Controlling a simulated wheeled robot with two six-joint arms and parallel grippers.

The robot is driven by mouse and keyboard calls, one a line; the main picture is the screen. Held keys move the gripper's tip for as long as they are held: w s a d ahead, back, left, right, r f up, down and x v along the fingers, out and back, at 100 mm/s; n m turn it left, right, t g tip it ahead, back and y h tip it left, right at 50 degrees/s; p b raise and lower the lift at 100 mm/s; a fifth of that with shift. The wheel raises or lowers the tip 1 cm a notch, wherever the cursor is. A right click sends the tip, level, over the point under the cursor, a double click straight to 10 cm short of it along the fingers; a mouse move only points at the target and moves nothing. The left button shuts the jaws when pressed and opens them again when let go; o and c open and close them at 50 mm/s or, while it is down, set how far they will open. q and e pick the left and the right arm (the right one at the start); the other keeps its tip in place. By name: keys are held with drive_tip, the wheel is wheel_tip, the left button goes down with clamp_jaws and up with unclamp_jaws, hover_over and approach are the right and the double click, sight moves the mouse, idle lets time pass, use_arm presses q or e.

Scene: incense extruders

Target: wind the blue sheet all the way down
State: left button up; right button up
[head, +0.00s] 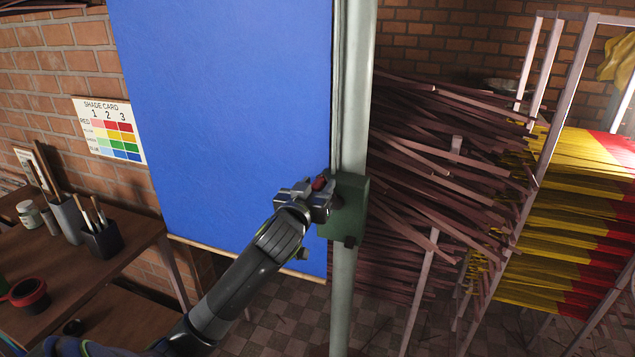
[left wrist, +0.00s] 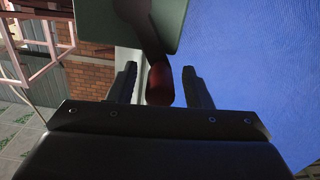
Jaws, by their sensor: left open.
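The blue sheet (head: 225,110) hangs at the middle left in the head view, with a thin bar (head: 245,259) along its lower edge. A green winder box (head: 349,205) is fixed to a pale post at the sheet's right side. Its crank has a dark arm and a red knob (head: 319,183). My left gripper (head: 318,192) is at the knob. In the left wrist view the red knob (left wrist: 160,84) lies between the two open fingers of my left gripper (left wrist: 160,85), with a gap to the right finger. My right gripper is not in view.
A pale post (head: 345,290) stands beside the sheet. Racks of brown sticks (head: 440,170) and yellow-red sticks (head: 570,220) fill the right. A wooden table (head: 120,250) with pots and brushes is at the left, below a shade card (head: 108,128).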

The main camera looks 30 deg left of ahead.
use_arm(q)
drive_tip(key=shift+w+a, duration=0.1)
drive_tip(key=shift+w, duration=0.35)
clamp_jaws()
